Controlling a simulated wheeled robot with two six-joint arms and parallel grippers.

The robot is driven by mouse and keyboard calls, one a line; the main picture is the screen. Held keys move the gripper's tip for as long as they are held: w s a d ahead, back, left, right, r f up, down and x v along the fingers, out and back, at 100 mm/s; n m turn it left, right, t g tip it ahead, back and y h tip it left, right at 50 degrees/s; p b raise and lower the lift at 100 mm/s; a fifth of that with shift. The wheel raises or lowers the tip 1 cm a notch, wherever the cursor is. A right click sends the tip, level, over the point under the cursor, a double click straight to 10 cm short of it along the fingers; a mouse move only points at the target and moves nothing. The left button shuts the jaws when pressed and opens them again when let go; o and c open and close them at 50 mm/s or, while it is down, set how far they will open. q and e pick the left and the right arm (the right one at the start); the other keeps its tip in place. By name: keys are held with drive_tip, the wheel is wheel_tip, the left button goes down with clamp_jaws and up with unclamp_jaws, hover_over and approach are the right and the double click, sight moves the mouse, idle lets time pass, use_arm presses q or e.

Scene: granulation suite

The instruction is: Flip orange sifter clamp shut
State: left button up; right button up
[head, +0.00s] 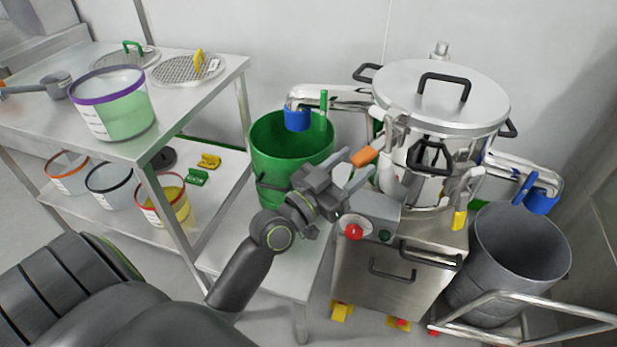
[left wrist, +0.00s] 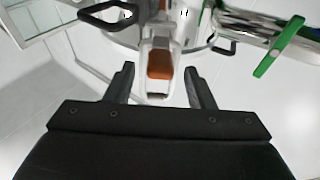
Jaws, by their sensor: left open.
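The sifter (head: 440,95) is a steel drum with a lid on a steel cabinet. Its orange-tipped clamp (head: 364,156) has a pale lever that sticks out from the sifter's left front side, towards my left gripper. My left gripper (head: 356,167) is open, with its fingertips close to the orange tip. In the left wrist view the orange tip (left wrist: 160,66) shows between the two spread fingers, a little beyond them. I cannot tell whether they touch it. My right gripper is not in view.
A control box with a red button (head: 353,232) sits just below my left gripper. A green bin (head: 268,150) stands to the left, a grey bin (head: 520,250) to the right. A yellow-tipped lever (head: 459,219) hangs at the sifter's right front. A steel shelf (head: 150,145) is at left.

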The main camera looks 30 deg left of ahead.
use_arm(q)
drive_tip(key=b+v, duration=0.4)
drive_tip(key=v, duration=1.1)
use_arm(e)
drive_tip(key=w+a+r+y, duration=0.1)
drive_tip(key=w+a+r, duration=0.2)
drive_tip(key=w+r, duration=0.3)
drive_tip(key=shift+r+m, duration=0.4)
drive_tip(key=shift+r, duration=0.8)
use_arm(q)
drive_tip(key=shift+w, duration=0.1)
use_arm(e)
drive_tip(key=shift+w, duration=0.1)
